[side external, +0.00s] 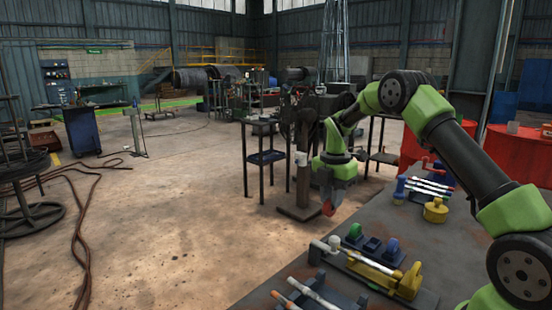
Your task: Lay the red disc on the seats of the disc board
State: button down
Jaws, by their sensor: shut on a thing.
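My gripper (331,197) points down and is shut on the red disc (328,209). The disc hangs below the jaws on edge, seen small, and the jaws hide its upper part. It is at the left edge of the bench, apart from the board and higher than it. The disc board (372,246) appears to be the dark piece on the bench below and to the right of my gripper.
A dark rack (312,292) with rods is at the near edge. A yellow pot (435,210) and more rods (428,187) stand farther back. Bare bench lies between.

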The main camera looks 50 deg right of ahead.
dwell(0.5)
jog(key=s+d+f, duration=0.3)
jog(key=s+d, duration=0.5)
jog(key=d, duration=0.1)
jog(key=shift+s+d+f, duration=0.1)
jog(key=shift+d+f, duration=0.05)
jog(key=shift+f, duration=1.55)
jog(key=shift+d+f, duration=0.1)
jog(key=shift+f, duration=1.55)
jog(key=c, duration=1)
grip_release()
jog(key=shift+o, duration=0.2)
notch_tip(320, 180, up, 10)
